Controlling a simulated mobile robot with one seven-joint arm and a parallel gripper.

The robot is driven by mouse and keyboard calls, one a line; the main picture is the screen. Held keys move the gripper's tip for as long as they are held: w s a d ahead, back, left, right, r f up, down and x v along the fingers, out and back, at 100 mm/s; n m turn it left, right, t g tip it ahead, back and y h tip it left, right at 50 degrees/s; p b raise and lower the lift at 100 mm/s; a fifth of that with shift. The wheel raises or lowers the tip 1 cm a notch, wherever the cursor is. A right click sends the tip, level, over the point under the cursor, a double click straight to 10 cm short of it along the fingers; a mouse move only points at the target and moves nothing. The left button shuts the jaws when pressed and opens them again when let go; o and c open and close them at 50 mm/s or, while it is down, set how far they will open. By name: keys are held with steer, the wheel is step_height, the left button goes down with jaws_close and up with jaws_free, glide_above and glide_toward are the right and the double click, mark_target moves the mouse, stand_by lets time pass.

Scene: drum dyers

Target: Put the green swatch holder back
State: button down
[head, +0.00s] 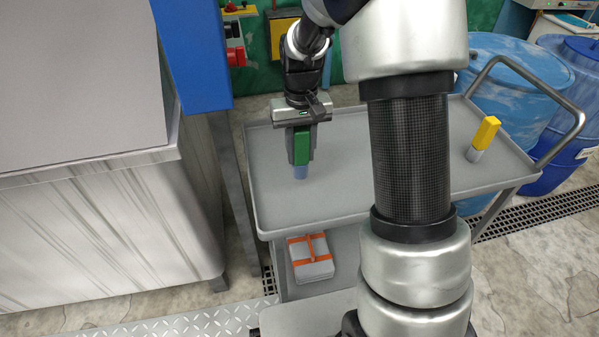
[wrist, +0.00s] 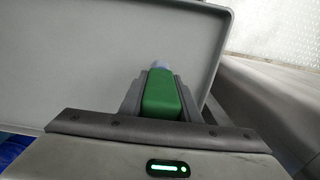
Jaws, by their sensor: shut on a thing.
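The green swatch holder (head: 301,146) has a green upper block and a pale blue-grey lower end. My gripper (head: 301,158) is shut on its green part and points down over the left part of the grey cart's top tray (head: 345,165). The holder looks upright, with its pale end lowest. I cannot tell whether that end touches the tray. In the wrist view the green block (wrist: 160,95) sits between both fingers, with the pale tip beyond it.
A yellow holder (head: 485,134) with a pale lower end stands at the tray's right. A grey box with orange straps (head: 311,258) lies on the lower shelf. Blue barrels (head: 510,85) stand behind right. A large metal tank (head: 95,225) is at left. The tray's middle looks bare around my arm.

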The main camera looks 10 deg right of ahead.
mark_target(301, 168)
steer(key=shift+f+b, duration=0.4)
steer(key=shift+f, duration=2.55)
steer(key=shift+f, duration=0.2)
steer(key=c, duration=1.3)
jaws_free()
steer(key=shift+c, duration=0.2)
